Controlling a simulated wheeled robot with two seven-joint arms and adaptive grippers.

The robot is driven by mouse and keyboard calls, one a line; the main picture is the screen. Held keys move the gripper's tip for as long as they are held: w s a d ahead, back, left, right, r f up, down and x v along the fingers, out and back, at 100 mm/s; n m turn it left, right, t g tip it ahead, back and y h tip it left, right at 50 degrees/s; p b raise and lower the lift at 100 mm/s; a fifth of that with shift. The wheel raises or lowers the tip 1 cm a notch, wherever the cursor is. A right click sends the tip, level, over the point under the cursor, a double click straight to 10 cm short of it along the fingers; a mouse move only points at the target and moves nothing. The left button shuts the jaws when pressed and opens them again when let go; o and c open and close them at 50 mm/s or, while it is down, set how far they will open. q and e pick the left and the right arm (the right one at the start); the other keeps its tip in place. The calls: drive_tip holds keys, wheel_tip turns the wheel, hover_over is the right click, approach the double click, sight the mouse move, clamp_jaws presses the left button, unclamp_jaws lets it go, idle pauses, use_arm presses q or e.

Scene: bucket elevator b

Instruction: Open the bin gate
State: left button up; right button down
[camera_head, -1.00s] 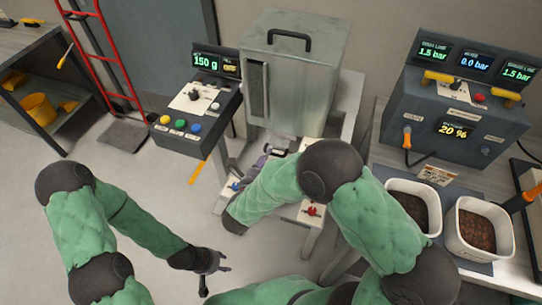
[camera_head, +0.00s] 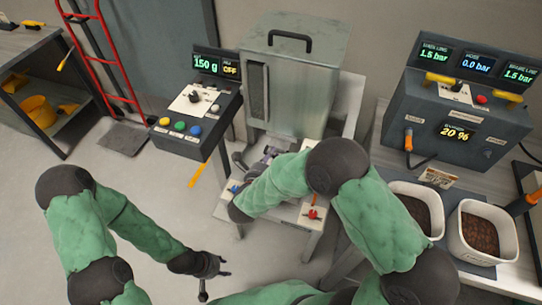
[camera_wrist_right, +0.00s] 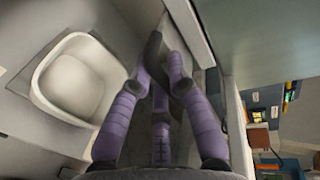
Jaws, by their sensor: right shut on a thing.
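The bin (camera_head: 300,85) is a grey metal box with a black handle on its lid and a dark slot in its front, at the back middle of the head view. My right gripper (camera_head: 268,156) is low at its front, partly hidden behind my right forearm. In the right wrist view my right gripper's purple fingers (camera_wrist_right: 158,75) close around a dark, slim lever (camera_wrist_right: 153,46). Whether this lever is the gate's handle cannot be told for certain. A dark bar (camera_head: 239,161) shows left of the right gripper. My left gripper (camera_head: 213,274) is open, empty and low over the floor.
A white bowl (camera_wrist_right: 72,85) lies beside the right gripper in the wrist view. A control box (camera_head: 195,120) reading 150 g stands left of the bin. At right are a gauge panel (camera_head: 455,130) and two white tubs (camera_head: 452,245) of brown contents.

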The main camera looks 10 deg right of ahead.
drive_tip(key=v, duration=0.3)
drive_tip(key=f+v, duration=0.1)
drive_tip(key=shift+s+a+p, duration=0.25)
drive_tip(key=shift+s+p, duration=0.05)
drive_tip(key=shift+s, duration=0.1)
drive_tip(key=c, duration=1.2)
unclamp_jaws()
drive_tip(key=shift+r, duration=0.1)
drive_tip(key=shift+o, duration=0.2)
drive_tip(key=v, duration=1.2)
drive_tip(key=shift+w, duration=0.1)
